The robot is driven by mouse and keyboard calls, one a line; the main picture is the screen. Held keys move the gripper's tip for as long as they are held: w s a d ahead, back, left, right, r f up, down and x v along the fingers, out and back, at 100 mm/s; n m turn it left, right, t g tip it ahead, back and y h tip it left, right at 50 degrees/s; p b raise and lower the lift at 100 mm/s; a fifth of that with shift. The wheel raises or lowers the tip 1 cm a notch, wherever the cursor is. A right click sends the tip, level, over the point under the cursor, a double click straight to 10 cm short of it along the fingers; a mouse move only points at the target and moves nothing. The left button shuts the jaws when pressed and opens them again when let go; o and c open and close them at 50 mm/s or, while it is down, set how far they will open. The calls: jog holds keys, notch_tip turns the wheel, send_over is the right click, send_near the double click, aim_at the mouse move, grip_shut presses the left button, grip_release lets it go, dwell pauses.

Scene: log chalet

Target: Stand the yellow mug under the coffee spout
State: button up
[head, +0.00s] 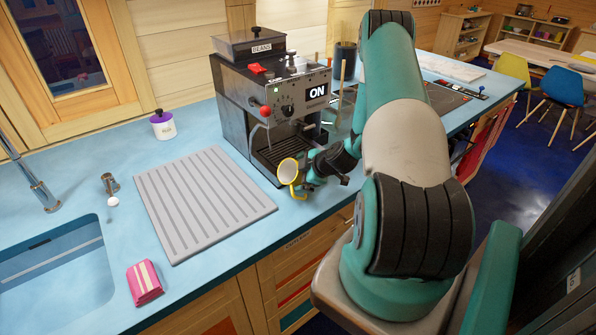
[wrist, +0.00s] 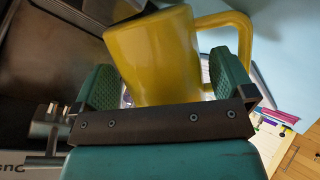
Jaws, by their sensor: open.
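The yellow mug (head: 288,173) with a pale inside is at the front edge of the coffee machine's drip tray (head: 268,157). In the head view it looks tilted, its mouth toward the upper left. My gripper (head: 311,170) is just right of it, with its jaws open. In the wrist view the mug (wrist: 155,55) lies between the two fingers of my gripper (wrist: 165,85), its handle toward the right finger. A gap shows beside the right finger. The dark coffee machine (head: 235,95) has an ON display. I cannot tell what the mug rests on, and the spout is hard to make out.
A grey ribbed mat (head: 200,200) lies on the blue counter (head: 110,150) left of the machine. The counter's front edge runs just below the mug.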

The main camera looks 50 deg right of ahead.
jog(key=shift+w+f, duration=0.2)
jog(key=c, duration=0.9)
jog(key=shift+c, duration=0.5)
jog(key=shift+r, duration=0.15)
